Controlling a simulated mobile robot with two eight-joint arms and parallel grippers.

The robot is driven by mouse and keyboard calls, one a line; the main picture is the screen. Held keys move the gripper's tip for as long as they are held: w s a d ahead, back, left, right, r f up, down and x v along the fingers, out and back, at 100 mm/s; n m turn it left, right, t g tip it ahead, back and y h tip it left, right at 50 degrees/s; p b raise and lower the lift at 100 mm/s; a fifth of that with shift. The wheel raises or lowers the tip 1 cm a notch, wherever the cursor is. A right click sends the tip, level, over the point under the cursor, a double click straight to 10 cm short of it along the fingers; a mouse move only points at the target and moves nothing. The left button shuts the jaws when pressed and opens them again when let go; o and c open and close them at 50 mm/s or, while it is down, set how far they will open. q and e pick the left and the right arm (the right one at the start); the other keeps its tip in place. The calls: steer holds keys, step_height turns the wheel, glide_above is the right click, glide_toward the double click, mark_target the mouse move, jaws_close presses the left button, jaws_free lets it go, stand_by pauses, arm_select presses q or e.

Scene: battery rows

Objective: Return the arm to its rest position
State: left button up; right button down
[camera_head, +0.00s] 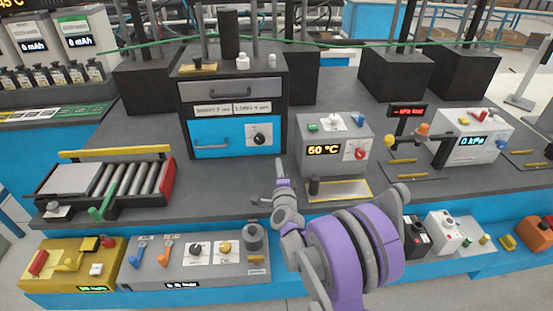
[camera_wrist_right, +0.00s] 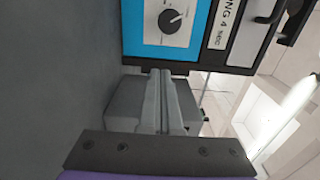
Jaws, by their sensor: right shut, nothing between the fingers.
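My right arm (camera_head: 345,245), grey and purple, comes up from the bottom of the head view. Its right gripper (camera_head: 280,175) is shut and empty, above the bench in front of the grey 50 °C box. In the right wrist view the closed fingers (camera_wrist_right: 162,85) lie side by side, pointing toward the cabinet with the blue drawer (camera_wrist_right: 165,52). No object shows between them. My left gripper is not seen in either view.
The drawer cabinet (camera_head: 236,135) stands behind the gripper. The grey 50 °C box (camera_head: 312,150) is close on the right. A roller conveyor (camera_head: 130,180) lies left. Control panels (camera_head: 185,277) line the front edge. Bare bench (camera_head: 225,185) lies left of the gripper.

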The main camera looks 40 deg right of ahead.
steer(key=shift+s+a, duration=0.2)
steer(key=shift+s, duration=0.1)
steer(key=shift+w+a+r, duration=0.1)
steer(key=shift+w+a, duration=0.05)
steer(key=shift+a, duration=0.1)
steer(key=s+a+r+n+g+y+p, duration=0.1)
steer(key=s+a+r+n+y, duration=0.2)
steer(key=a+n, duration=0.45)
steer(key=s+a+r+n+g+y+p, duration=0.1)
steer(key=s+a+n+y, duration=0.3)
steer(key=a, duration=0.6)
steer(key=s+a+f+n+g+p, duration=0.1)
steer(key=s+a+n+g, duration=0.1)
steer(key=s+n, duration=0.2)
steer(key=s+a+f+n+g+y, duration=0.1)
steer(key=s+a+f+n+g, duration=0.1)
steer(key=s, duration=0.8)
steer(key=s+a+f+n+g+y+p, duration=0.1)
steer(key=s+a+f+n+g, duration=0.1)
steer(key=s+n, duration=0.4)
steer(key=shift+s+a+n+g+p, duration=0.35)
steer(key=shift+s+a+g, duration=0.5)
steer(key=shift+s+g, duration=0.15)
steer(key=shift+d, duration=0.1)
